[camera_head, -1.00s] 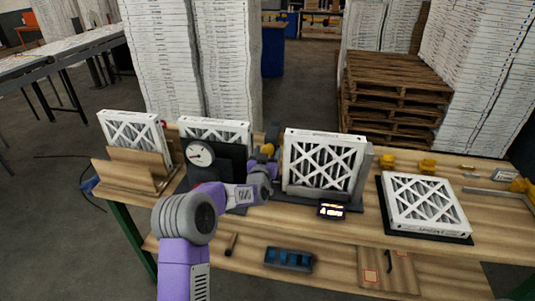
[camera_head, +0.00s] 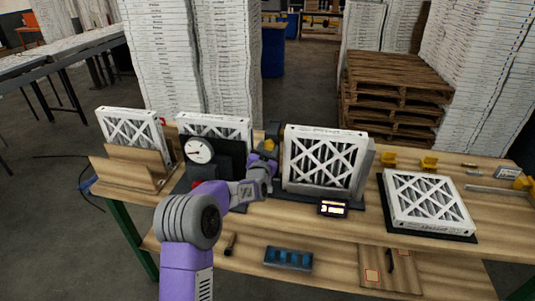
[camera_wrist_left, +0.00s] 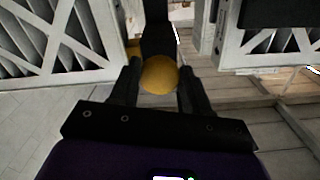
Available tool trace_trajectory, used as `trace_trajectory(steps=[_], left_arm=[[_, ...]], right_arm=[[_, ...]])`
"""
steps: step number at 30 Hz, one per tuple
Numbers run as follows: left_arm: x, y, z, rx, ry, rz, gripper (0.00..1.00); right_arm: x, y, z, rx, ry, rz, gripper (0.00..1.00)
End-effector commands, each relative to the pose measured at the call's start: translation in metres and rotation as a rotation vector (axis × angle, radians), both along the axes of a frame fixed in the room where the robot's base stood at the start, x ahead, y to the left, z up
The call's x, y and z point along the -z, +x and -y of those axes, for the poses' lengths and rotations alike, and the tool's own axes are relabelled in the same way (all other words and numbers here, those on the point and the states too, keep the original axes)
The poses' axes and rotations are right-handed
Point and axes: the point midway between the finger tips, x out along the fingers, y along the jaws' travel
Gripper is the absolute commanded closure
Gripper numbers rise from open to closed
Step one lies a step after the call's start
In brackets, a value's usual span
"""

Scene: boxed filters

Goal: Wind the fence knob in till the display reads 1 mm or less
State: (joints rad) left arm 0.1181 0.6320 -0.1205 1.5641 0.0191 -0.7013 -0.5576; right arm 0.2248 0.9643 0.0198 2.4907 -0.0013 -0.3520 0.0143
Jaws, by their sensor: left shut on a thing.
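The fence knob (camera_wrist_left: 159,75) is a round yellow knob on a dark shaft, between my left gripper's fingers in the left wrist view. My left gripper (camera_head: 268,156) is shut on it, between the dial gauge and the upright filter; the arm hides most of the knob in the head view. The small display (camera_head: 332,208) stands on the bench in front of the upright filter (camera_head: 323,160). Its lit digits are small; it seems to start with a 3. My right gripper is not in view.
A dial gauge (camera_head: 199,151) on a black stand is left of my gripper. Another boxed filter (camera_head: 424,203) lies flat at right on a dark mat. A blue tray (camera_head: 288,259) lies on the lower shelf. A wooden holder (camera_head: 128,172) stands at the left end.

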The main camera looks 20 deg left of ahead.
Motion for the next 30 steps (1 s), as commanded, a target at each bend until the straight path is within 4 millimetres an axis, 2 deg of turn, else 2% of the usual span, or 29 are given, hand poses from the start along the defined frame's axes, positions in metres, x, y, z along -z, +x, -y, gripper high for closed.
trace_trajectory(steps=[1, 6, 18, 30], left_arm=[[0.003, 0.0, 0.001, 0.002, 0.045, -0.009, 0.84], [0.002, 0.0, 0.0, 0.001, 0.204, -0.047, 0.84], [0.001, 0.0, 0.0, 0.001, 0.542, -0.13, 0.84], [0.0, 0.0, -0.001, 0.0, 0.724, -0.174, 0.84]], right_arm=[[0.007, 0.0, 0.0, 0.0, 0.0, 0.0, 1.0], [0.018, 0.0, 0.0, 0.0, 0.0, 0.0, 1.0], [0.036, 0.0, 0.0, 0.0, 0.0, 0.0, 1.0], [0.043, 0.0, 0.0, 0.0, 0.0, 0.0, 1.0]])
